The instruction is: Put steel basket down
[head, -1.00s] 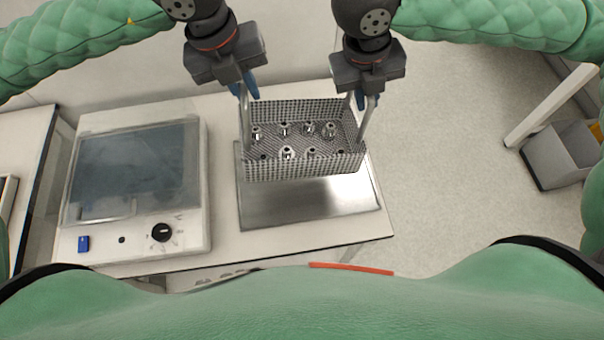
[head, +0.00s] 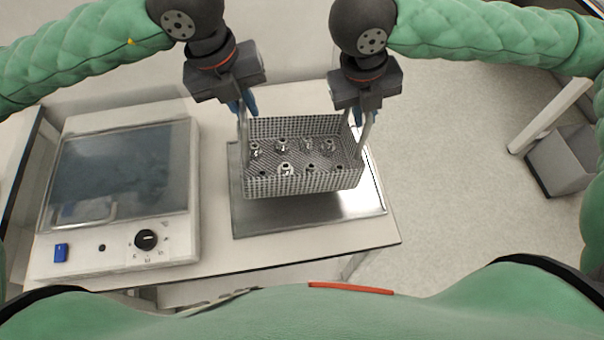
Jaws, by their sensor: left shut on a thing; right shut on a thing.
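The steel basket (head: 300,185) is a mesh box with several small metal fittings inside, seen in the head view. It is over the shiny steel tray (head: 290,221) on the bench; a dark shadow lies under it, and I cannot tell for sure whether it touches. My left gripper (head: 243,108) is shut on the basket's left upright handle. My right gripper (head: 360,107) is shut on its right upright handle. The basket looks about level. The far part of the tray is hidden behind the basket.
A white device with a dark transparent lid (head: 118,175) and a black knob (head: 145,239) stands left of the tray. The bench (head: 330,248) ends just right of the tray. A grey bin (head: 563,160) stands on the floor at the right.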

